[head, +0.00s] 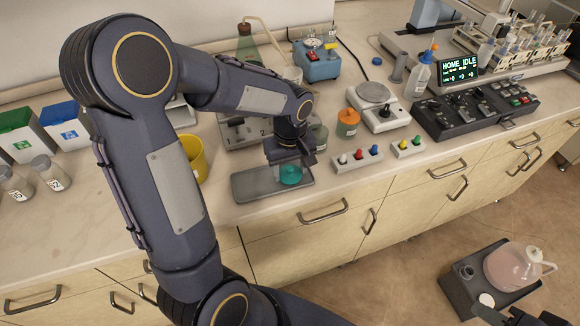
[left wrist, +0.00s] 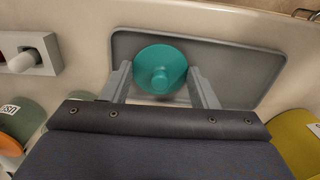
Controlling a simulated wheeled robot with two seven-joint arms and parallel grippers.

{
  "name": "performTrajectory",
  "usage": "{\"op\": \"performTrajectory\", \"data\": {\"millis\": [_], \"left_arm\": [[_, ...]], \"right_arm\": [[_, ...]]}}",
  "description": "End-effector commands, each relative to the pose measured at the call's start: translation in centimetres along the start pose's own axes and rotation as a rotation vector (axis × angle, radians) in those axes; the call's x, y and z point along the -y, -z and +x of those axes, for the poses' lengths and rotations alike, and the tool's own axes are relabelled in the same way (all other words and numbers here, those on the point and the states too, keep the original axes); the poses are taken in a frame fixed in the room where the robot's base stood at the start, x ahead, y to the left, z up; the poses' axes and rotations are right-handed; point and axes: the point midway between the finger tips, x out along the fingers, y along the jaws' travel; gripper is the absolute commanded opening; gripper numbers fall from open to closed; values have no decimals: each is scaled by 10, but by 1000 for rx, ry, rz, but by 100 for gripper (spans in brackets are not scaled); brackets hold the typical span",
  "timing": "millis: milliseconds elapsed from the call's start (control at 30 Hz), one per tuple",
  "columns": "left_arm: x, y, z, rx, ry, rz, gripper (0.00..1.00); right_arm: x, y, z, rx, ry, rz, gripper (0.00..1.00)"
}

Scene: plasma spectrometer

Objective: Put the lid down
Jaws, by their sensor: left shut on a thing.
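The teal lid (head: 290,175) is a round disc with a small knob, between the fingers of my left gripper (head: 291,166). In the left wrist view the lid (left wrist: 160,70) shows knob towards the camera, with one finger on each side; my left gripper (left wrist: 162,85) is shut on it. The lid is over the grey tray (head: 246,188) at the counter's front edge, towards the tray's right part. The tray's rim (left wrist: 258,60) surrounds it in the wrist view. I cannot tell whether the lid touches the tray. My right gripper is not identifiable.
A yellow cup (head: 193,157) stands left of the tray. A pink flask (head: 512,267) stands on a dark tray at lower right.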

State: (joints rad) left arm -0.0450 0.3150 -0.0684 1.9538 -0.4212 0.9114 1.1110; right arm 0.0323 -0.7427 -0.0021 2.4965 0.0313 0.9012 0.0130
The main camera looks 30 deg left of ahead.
Motion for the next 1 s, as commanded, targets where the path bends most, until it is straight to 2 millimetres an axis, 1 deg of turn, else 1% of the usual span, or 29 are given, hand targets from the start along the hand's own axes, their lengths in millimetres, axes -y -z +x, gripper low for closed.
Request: {"op": "performTrajectory", "data": {"millis": [133,267,300,367,633,767,867,1000], "left_arm": [[0,0,0,0,0,0,33],[0,0,4,0,0,0,33],[0,0,4,0,0,0,55],[0,0,3,0,0,0,63],[0,0,2,0,0,0,63],[0,0,-7,-2,-1,0,63],[-1,1,-23,-4,-3,0,63],[-1,1,-54,-5,-6,0,63]], "right_arm": [[0,0,0,0,0,0,36],[-2,-2,3,0,0,0,36],[-2,-2,3,0,0,0,36],[-1,-1,2,0,0,0,36],[-1,-1,2,0,0,0,36],[0,0,-1,0,0,0,36],[0,1,-1,0,0,0,36],[1,1,-2,0,0,0,36]]}}
